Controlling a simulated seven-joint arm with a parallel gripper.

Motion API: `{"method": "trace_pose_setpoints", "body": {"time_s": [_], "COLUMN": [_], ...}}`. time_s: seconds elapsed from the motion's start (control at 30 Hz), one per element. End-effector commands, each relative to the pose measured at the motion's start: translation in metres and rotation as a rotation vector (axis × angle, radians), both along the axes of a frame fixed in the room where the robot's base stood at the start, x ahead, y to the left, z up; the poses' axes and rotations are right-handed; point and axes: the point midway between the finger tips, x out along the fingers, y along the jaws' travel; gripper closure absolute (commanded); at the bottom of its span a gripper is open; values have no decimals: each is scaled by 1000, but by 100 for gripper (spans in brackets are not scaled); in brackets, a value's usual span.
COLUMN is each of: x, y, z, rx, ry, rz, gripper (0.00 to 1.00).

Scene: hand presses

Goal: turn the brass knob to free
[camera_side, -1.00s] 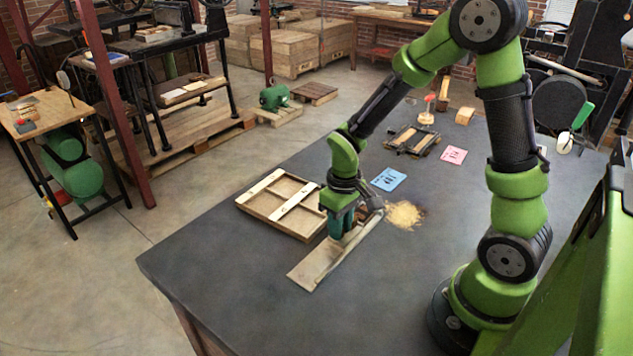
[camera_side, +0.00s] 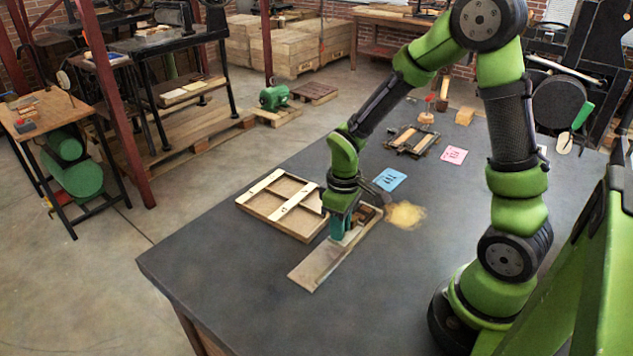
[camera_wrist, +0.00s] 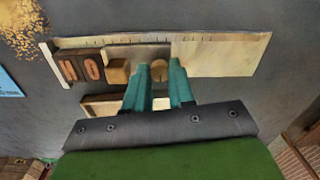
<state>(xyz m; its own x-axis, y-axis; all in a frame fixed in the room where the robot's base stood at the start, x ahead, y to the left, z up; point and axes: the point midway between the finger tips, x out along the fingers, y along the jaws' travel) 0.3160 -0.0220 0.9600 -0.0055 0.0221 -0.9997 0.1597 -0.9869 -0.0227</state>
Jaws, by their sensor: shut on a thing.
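A long flat composing stick (camera_side: 318,266) lies on the dark table; it also shows in the wrist view (camera_wrist: 222,56). In the wrist view, wooden letter blocks (camera_wrist: 80,68) stand at its left end, with a plain wooden block (camera_wrist: 118,71) beside them. The round brass knob (camera_wrist: 160,74) sits on the stick near its middle. My gripper (camera_wrist: 160,72) is shut on the brass knob, with one teal finger on each side of it. In the side view my gripper (camera_side: 340,232) points down over the stick and hides the knob.
A wooden divided tray (camera_side: 262,208) lies just left of the stick. A yellowish heap of grains (camera_side: 406,215), a blue card (camera_side: 389,180), a pink card (camera_side: 453,155) and a small wooden frame (camera_side: 412,140) lie farther back. The table's front left is clear.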

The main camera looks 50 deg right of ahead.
Motion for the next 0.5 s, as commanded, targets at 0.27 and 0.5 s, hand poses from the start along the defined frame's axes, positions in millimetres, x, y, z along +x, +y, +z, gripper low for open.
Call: {"method": "trace_pose_setpoints", "body": {"time_s": [0.27, 0.5], "x": [1, 1], "y": [0, 0], "z": [0, 2], "rx": [0, -1], "ry": [-4, -3], "rz": [1, 0], "gripper": [50, 50]}}
